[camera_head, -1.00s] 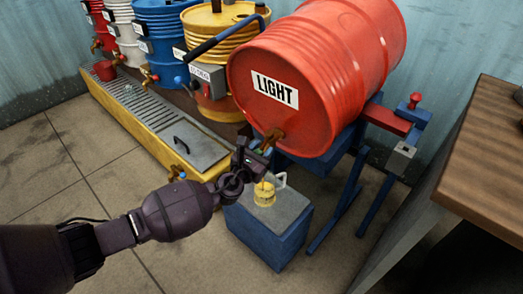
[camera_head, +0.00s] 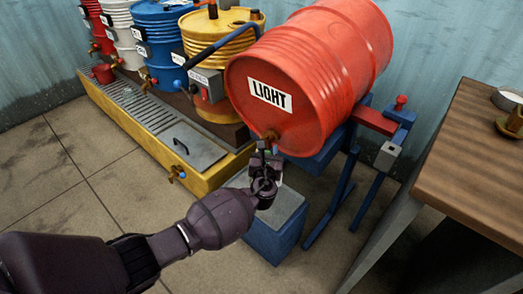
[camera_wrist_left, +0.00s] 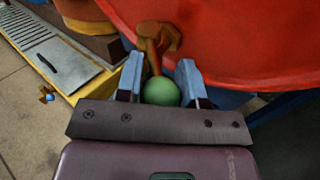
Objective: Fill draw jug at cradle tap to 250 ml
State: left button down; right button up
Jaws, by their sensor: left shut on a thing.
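A red drum labelled LIGHT (camera_head: 300,80) lies on its side in a blue cradle (camera_head: 325,150). Its brass tap (camera_head: 270,136) is low on the front face; the tap also shows in the left wrist view (camera_wrist_left: 155,45). My left gripper (camera_head: 263,152) is at the tap, its blue fingers (camera_wrist_left: 160,78) on either side of a green ball knob (camera_wrist_left: 160,92) just below the brass tap. It is shut on this knob. The draw jug is hidden behind my left gripper and arm, so its fill level cannot be read. My right gripper is out of view.
A blue block with a grey top (camera_head: 285,208) stands under the tap. A yellow drip tray (camera_head: 150,120) with upright drums behind it is at left. A wooden table (camera_head: 480,165) is at right. Floor at the lower left is clear.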

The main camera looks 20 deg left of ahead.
pick_arm(q)
jog(key=w+d+n+g+y, duration=0.1)
jog(key=n+g+y, duration=0.1)
jog(key=w+d+n+g+y+b, duration=0.1)
jog(key=n+g+y, duration=0.1)
jog(key=n+y, duration=0.1)
jog(key=w+d+n+g+y, duration=0.1)
jog(key=n+g+y, duration=0.2)
jog(key=shift+r+b, duration=0.3)
jog(key=shift+w+r, duration=0.1)
jog(key=c, duration=0.8)
grip_release()
jog(key=shift+o, duration=0.2)
